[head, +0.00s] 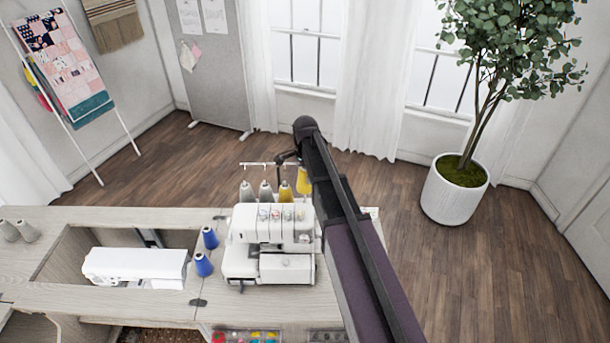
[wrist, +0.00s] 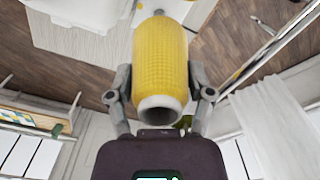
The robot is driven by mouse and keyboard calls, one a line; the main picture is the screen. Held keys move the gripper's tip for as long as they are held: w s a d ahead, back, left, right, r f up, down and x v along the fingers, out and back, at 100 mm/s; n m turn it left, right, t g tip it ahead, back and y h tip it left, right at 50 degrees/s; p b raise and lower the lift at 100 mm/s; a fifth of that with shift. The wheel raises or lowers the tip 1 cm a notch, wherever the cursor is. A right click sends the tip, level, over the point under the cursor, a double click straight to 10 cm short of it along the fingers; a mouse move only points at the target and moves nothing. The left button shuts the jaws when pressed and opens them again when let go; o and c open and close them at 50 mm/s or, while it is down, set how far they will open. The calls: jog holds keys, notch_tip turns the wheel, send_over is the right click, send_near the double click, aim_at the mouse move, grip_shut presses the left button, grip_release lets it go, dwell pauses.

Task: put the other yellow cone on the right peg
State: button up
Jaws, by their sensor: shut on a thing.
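My gripper (wrist: 160,88) is shut on a yellow cone (wrist: 160,50), with one finger on each side of it. In the head view this held cone (head: 304,182) hangs at the right end of the cone row behind the white serger (head: 270,236), a little higher than its neighbours. Another yellow cone (head: 285,192) stands just left of it. Two grey cones (head: 247,191) (head: 266,191) stand farther left. The right peg is hidden, so I cannot tell whether the held cone is around it. My arm covers the area right of the serger.
A thread stand bar (head: 256,163) rises above the cones. Two blue spools (head: 210,238) (head: 204,265) stand left of the serger. A white sewing machine (head: 135,267) sits in the cabinet recess. Two grey cones (head: 27,231) stand at the cabinet's far left.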

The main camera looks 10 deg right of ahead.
aim_at(306, 191)
jog(key=shift+f+b, duration=1.8)
jog(key=shift+f, duration=0.15)
jog(key=shift+d+f+b, duration=0.1)
jog(key=shift+f+b, duration=1.9)
jog(key=o, duration=1.1)
jog(key=shift+o, duration=0.2)
jog(key=shift+r, duration=0.15)
